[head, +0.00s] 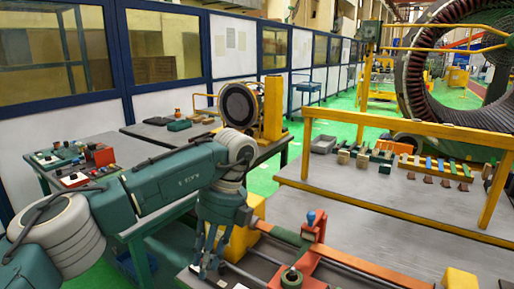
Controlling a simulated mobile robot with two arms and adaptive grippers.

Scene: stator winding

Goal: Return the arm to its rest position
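My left arm reaches in from the left, with teal links and light grey joints. Its gripper (208,262) points down at the lower middle, over the near edge of the workbench with the orange-red fixture (310,262). The fingers look apart, with a gap between them, and I see nothing held. The fingertips are small and dark against the bench, so I cannot tell whether they touch it. A yellow block (243,238) stands just behind the gripper. My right arm and gripper are not in view.
A yellow rail frame (400,125) stands over the grey table (400,205), which holds several small blocks. A left table (125,150) carries tools beyond my arm. A large stator ring (412,85) stands back right.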

